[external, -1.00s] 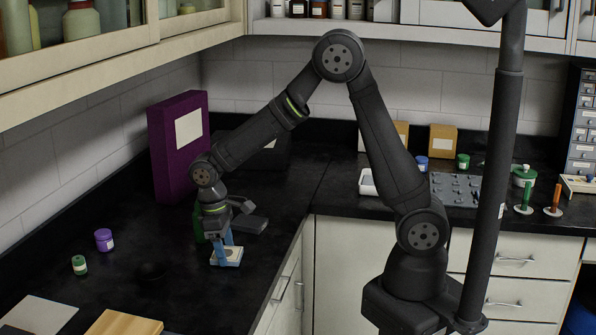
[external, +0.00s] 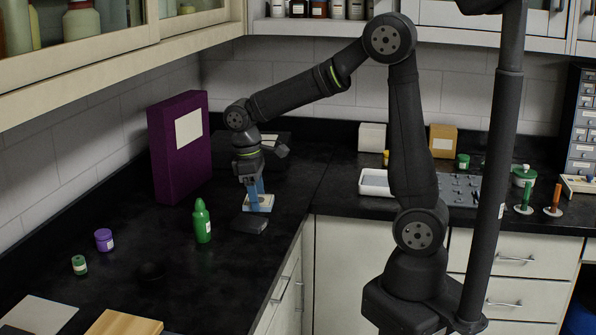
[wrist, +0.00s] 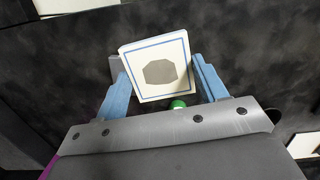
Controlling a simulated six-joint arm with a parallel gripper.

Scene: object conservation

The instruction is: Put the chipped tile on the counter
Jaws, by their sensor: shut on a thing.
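My gripper (external: 256,190) is shut on a white tile (external: 258,202) with blue fingers at its sides. In the wrist view the tile (wrist: 143,50) has a thin blue border and a grey octagon in its middle, and the gripper (wrist: 160,78) has a finger at each side edge. No chip is clear in these views. The black counter (external: 170,275) runs below the tile; a gap between them is hard to judge.
A green bottle (external: 202,222) and a dark flat object (external: 249,224) stand near the tile. A purple box (external: 180,150) is behind left. A purple jar (external: 104,240) and a small green jar (external: 79,265) are at left. The front middle counter is mostly clear.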

